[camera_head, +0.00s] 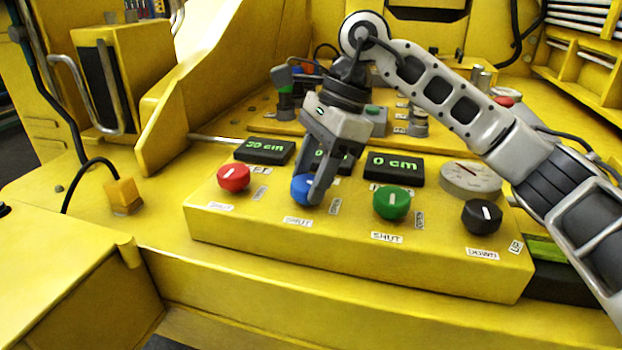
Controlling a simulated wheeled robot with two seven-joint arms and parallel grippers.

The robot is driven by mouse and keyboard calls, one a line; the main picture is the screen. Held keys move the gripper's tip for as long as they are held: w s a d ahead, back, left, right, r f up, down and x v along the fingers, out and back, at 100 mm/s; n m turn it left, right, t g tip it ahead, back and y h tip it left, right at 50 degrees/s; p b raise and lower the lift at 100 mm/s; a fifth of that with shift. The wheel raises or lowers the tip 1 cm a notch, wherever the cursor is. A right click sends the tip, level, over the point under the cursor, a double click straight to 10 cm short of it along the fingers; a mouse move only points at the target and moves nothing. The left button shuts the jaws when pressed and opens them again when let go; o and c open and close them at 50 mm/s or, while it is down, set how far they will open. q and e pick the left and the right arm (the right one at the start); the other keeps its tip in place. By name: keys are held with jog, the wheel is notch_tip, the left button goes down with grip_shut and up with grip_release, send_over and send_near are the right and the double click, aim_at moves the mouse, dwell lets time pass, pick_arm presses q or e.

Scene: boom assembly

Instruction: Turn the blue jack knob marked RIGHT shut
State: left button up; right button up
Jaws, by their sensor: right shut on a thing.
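The blue knob (299,187) sits on the front of the yellow control box, between the red knob and the green knob. A "SHUT" label (298,221) lies below it. My right gripper (308,190) reaches down from above and is shut on the blue knob, with one finger across its right side. The fingers hide much of the knob, so I cannot read its pointer. The display (330,162) behind the blue knob is partly covered by the gripper; a "0" shows on it. My left gripper is not in view.
The red knob (233,178) is left of the gripper, with a display reading 30 cm (264,151) behind it. The green knob (391,203), with a 0 cm display (394,168), and a black knob (481,216) are to the right. A round gauge (471,179) stands behind the black knob.

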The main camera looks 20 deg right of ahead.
jog(key=m+t+b, duration=0.1)
jog(key=m, duration=0.2)
jog(key=shift+s+f+m+t, duration=0.1)
jog(key=shift+m+t, duration=0.2)
jog(key=shift+m, duration=0.1)
jog(key=m+t+b, duration=0.1)
jog(key=m, duration=0.1)
jog(key=shift+m+h, duration=0.3)
jog(key=shift+m, duration=0.1)
jog(key=shift+s+a+m+t+h+b, duration=0.1)
jog(key=shift+m+t+h+b, duration=0.25)
jog(key=shift+m+b, duration=0.6)
jog(key=shift+m+t, duration=0.35)
jog(key=shift+m, duration=0.9)
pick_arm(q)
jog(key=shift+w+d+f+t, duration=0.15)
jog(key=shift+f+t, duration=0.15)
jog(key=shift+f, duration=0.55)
pick_arm(e)
jog(key=shift+m+h, duration=0.35)
jog(key=shift+m, duration=0.25)
jog(key=o, duration=1)
jog(key=shift+s+r, duration=0.1)
jog(key=shift+r, duration=0.1)
